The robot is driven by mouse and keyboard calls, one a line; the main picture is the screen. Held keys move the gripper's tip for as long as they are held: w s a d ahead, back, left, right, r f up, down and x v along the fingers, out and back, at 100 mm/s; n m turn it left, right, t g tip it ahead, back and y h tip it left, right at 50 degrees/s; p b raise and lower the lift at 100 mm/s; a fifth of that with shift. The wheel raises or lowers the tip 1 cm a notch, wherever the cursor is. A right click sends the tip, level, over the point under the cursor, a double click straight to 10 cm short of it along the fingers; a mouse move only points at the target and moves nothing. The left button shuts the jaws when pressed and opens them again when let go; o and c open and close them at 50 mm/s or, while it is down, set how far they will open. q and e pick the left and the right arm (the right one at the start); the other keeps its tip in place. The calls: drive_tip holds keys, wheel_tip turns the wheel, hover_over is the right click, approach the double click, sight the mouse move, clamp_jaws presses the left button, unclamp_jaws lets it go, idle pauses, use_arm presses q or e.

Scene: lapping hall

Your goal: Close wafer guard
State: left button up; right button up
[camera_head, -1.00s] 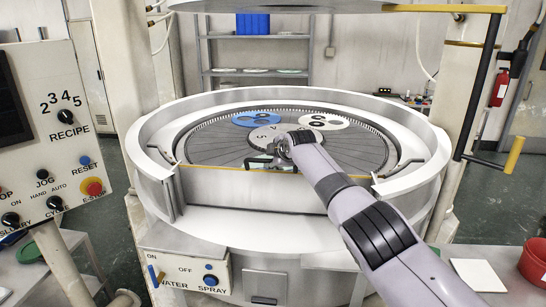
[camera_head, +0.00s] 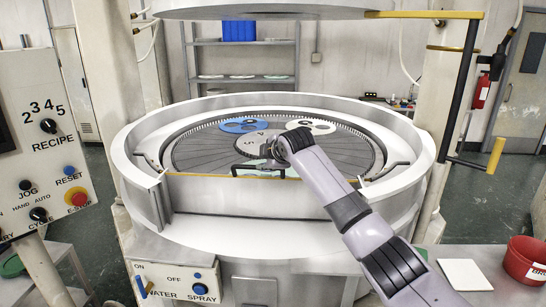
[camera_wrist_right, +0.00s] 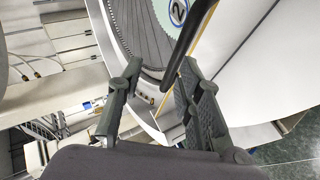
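The wafer guard, as I read it, is the pale curved panel (camera_head: 235,191) with a yellow top edge at the front of the round lapping machine (camera_head: 130,150). It stands upright across the front opening of the rim. A dark handle (camera_head: 262,176) shows at its top middle, partly hidden by my right gripper (camera_head: 266,163). In the right wrist view my right gripper (camera_wrist_right: 160,72) has its two fingers apart. A dark bar (camera_wrist_right: 190,42) runs between them, closer to the right finger; contact is unclear. My left gripper is not in view.
A blue carrier (camera_head: 243,126) and a white carrier (camera_head: 311,127) lie on the plate inside the rim. The raised upper disc (camera_head: 270,12) hangs above. A control panel (camera_head: 40,150) stands left, a black post with yellow grip (camera_head: 496,155) right, a red bin (camera_head: 527,262) lower right.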

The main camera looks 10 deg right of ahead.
drive_tip(key=a+v, duration=0.1)
drive_tip(key=v, duration=0.5)
drive_tip(key=shift+s+d+f, duration=0.15)
drive_tip(key=shift+d+f, duration=0.05)
drive_tip(key=shift+d, duration=0.25)
